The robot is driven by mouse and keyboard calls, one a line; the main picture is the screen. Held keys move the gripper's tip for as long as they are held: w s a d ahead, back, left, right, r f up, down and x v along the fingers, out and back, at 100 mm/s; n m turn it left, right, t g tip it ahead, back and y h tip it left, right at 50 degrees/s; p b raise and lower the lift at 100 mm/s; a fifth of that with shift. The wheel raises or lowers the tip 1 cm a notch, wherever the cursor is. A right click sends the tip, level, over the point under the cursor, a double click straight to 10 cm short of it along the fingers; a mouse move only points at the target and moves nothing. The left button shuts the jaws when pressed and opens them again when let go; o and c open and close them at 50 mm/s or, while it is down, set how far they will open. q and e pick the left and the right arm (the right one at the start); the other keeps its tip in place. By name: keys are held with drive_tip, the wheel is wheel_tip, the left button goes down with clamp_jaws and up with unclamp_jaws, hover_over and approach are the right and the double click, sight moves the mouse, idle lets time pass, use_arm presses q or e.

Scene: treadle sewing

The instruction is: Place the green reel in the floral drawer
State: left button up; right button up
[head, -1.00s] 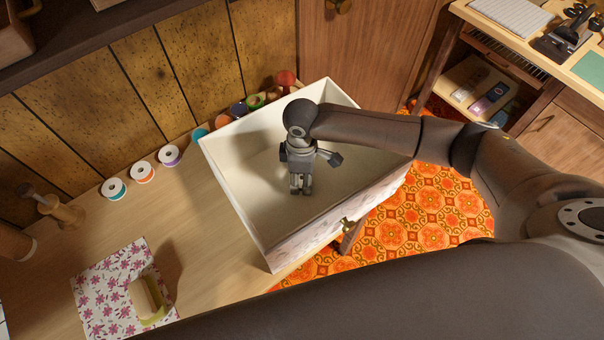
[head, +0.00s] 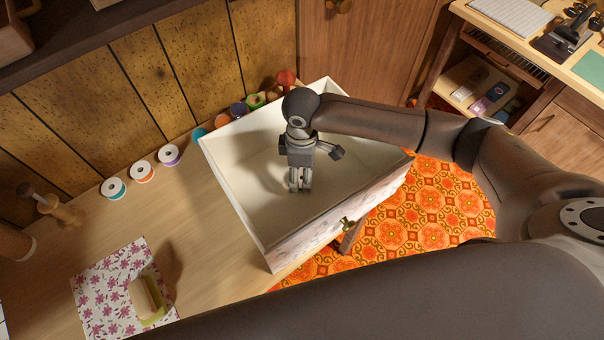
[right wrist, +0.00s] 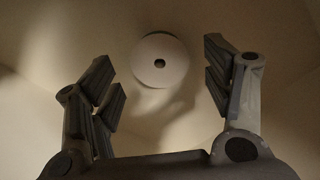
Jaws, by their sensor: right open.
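The open floral drawer (head: 323,233) has pale inner walls and a flower-patterned front with a brass knob. My right gripper (head: 300,188) is down inside it, pointing at the drawer floor. In the right wrist view my right gripper (right wrist: 161,72) is open, its fingers apart. A reel (right wrist: 160,60) with a round white end and dark centre hole shows on the pale surface between the fingertips, untouched by them. The head view does not show this reel clearly. My left gripper is not in view.
White-topped reels (head: 141,171) stand along the back of the wooden table (head: 75,215), and more coloured spools (head: 238,110) stand behind the drawer. A floral cloth (head: 105,290) with a tan and green block (head: 147,300) lies front left. The table's middle is clear.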

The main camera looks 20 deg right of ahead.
wheel_tip(320, 180, up, 10)
drive_tip(key=shift+f, duration=0.2)
idle(0.4)
